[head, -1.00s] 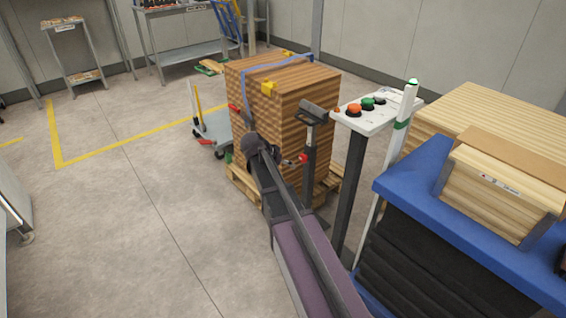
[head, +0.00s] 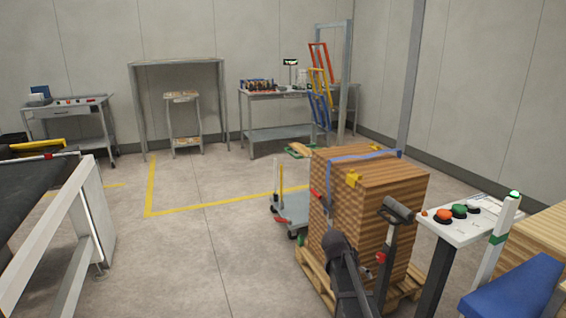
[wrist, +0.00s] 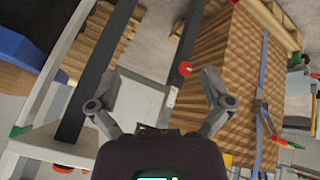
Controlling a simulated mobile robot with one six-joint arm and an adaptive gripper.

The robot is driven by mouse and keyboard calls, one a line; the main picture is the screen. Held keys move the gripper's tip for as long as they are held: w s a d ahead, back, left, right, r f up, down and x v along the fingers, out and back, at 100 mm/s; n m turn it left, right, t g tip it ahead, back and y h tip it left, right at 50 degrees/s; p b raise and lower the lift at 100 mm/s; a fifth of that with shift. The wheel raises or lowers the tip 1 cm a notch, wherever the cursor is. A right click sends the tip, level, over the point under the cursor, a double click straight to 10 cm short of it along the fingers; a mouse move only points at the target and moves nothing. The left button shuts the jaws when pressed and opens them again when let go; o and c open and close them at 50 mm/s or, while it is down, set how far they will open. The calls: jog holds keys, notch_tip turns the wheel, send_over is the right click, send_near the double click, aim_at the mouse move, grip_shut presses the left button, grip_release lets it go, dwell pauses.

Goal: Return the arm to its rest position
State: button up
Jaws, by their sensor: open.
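My arm (head: 345,275) shows at the lower middle of the head view, in front of the strapped stack of wooden boards (head: 370,215). The head view does not show the fingers clearly. In the wrist view my gripper (wrist: 163,88) has its two grey fingers spread wide, with nothing held between them. Beyond the fingers, the wrist view shows a dark post, a red knob (wrist: 185,68) and the stack's boards (wrist: 225,50).
The control panel (head: 462,217) with red and green buttons stands right of the stack. A grey-headed post (head: 397,208) stands close beside my arm. A hand cart (head: 292,208) is behind left of the stack. Open floor (head: 190,260) lies left, up to a conveyor (head: 45,185).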

jog(key=s+a+f+n+g+y, duration=0.1)
jog(key=s+a+f+n+y, duration=0.25)
jog(key=s, duration=0.55)
jog(key=s+a+r+n+g+y, duration=0.1)
jog(key=s+a+n+y, duration=0.25)
jog(key=s+a, duration=0.45)
notch_tip(320, 180, up, 19)
jog(key=s+d+p, duration=0.1)
jog(key=p, duration=1.8)
jog(key=shift+d+f+h, duration=0.15)
jog(key=shift+d+h, duration=0.15)
jog(key=shift+d, duration=0.1)
